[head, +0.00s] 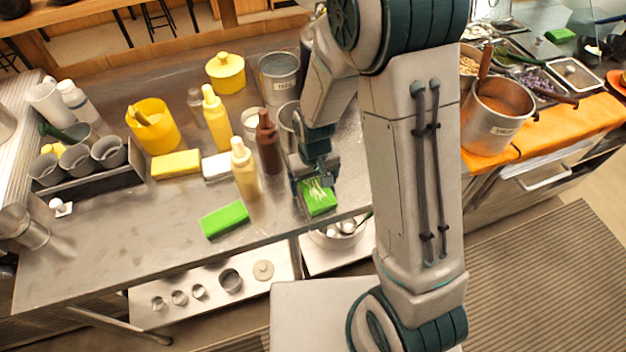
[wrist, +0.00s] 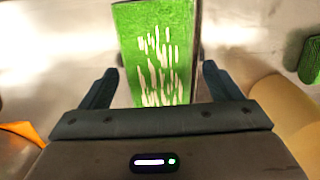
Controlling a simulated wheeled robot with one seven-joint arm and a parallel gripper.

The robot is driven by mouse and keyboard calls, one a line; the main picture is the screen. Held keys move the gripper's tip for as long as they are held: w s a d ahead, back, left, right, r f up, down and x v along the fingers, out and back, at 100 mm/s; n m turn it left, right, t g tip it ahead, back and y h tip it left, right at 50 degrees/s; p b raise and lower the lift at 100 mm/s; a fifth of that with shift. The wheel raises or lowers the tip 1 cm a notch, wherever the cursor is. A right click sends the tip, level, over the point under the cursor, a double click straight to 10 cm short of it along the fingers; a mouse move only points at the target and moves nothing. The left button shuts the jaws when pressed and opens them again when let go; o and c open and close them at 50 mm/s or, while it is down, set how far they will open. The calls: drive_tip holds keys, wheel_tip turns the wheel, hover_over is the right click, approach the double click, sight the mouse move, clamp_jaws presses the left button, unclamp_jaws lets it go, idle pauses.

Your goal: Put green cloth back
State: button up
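A green block-like cloth with white streaks (head: 320,198) lies on the metal table near its front edge, just below my gripper (head: 312,180) in the head view. In the wrist view the streaked green cloth (wrist: 155,45) lies ahead of and between my two spread fingers, with a gap on each side. My gripper is open and does not hold it. A plain green cloth (head: 224,219) lies to the left on the same table; a green piece also shows at the right edge of the wrist view (wrist: 311,60). Another green piece (head: 560,35) lies on the far right counter.
A cream-yellow bottle (head: 245,170) and a brown bottle (head: 268,142) stand close left of my gripper. A yellow sponge-like block (head: 176,164) and a yellow tub (head: 154,124) are farther left.

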sight(314, 184)
drive_tip(key=shift+r, duration=0.1)
wheel_tip(314, 184, up, 12)
drive_tip(key=s+d+r+m+t, duration=0.3)
drive_tip(key=s+d+r, duration=0.8)
drive_tip(key=s, duration=0.1)
drive_tip(key=shift+s+d+m, duration=0.25)
drive_tip(key=shift+d+m, duration=0.05)
idle(1.5)
